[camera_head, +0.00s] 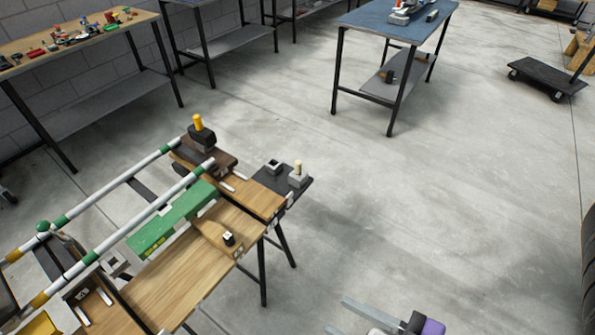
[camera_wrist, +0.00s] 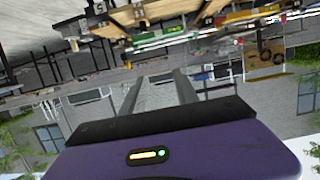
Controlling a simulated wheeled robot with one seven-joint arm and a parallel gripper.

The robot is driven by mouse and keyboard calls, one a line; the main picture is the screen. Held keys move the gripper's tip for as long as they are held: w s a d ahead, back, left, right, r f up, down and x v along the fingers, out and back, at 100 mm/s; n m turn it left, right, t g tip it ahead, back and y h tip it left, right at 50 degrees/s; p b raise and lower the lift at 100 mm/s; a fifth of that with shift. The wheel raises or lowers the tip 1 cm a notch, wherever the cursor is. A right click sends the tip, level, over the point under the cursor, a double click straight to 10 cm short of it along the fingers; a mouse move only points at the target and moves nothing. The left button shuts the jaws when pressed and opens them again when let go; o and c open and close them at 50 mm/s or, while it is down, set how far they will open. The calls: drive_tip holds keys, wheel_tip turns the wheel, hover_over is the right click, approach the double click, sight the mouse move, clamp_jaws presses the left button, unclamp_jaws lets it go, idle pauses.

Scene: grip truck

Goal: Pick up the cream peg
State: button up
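The cream peg (camera_head: 298,168) stands upright in a pale grey block on a dark plate (camera_head: 299,184) at the right end of the workbench in the head view. In the wrist view, which is upside down, a small pale peg (camera_wrist: 74,45) that looks like it hangs from a block at the upper left. My gripper (camera_head: 337,314) is at the bottom edge of the head view, below and right of the peg and well apart from it. Its two grey fingers are spread with nothing between them, also in the wrist view (camera_wrist: 158,76).
A yellow peg (camera_head: 198,122) stands on a black block left of the cream peg. An empty square socket (camera_head: 273,166) sits beside it. Green-and-white rails (camera_head: 150,208) and a green beam (camera_head: 170,222) lie along the wooden bench (camera_head: 190,275).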

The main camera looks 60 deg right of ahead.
drive_tip(key=shift+o, duration=1.4)
drive_tip(key=w+d+f+m+h+b, duration=0.1)
drive_tip(key=w+d+f+m+h, duration=0.1)
drive_tip(key=w+d, duration=0.6)
drive_tip(key=w+d+f+m+t+h+b, duration=0.15)
drive_tip(key=w+d, duration=0.35)
drive_tip(key=w, duration=0.7)
drive_tip(key=w+d+f+m+h, duration=0.25)
drive_tip(key=w+d, duration=0.35)
drive_tip(key=w, duration=0.4)
drive_tip(key=w+d+r+m+g+b, duration=0.1)
drive_tip(key=w+d+m+g, duration=0.35)
drive_tip(key=w+d, duration=0.6)
drive_tip(key=w+d+m+g+b, duration=0.1)
drive_tip(key=w+d+m+g, duration=0.35)
drive_tip(key=d, duration=1.15)
drive_tip(key=m+g+y, duration=0.5)
drive_tip(key=g+y, duration=0.1)
drive_tip(key=g, duration=0.1)
hover_over(298, 162)
drive_tip(key=f, duration=0.5)
drive_tip(key=shift+s+d+f, duration=0.1)
drive_tip(key=shift+s, duration=0.1)
drive_tip(key=f, duration=0.7)
drive_tip(key=shift+w+f+b, duration=0.25)
drive_tip(key=shift+b, duration=0.15)
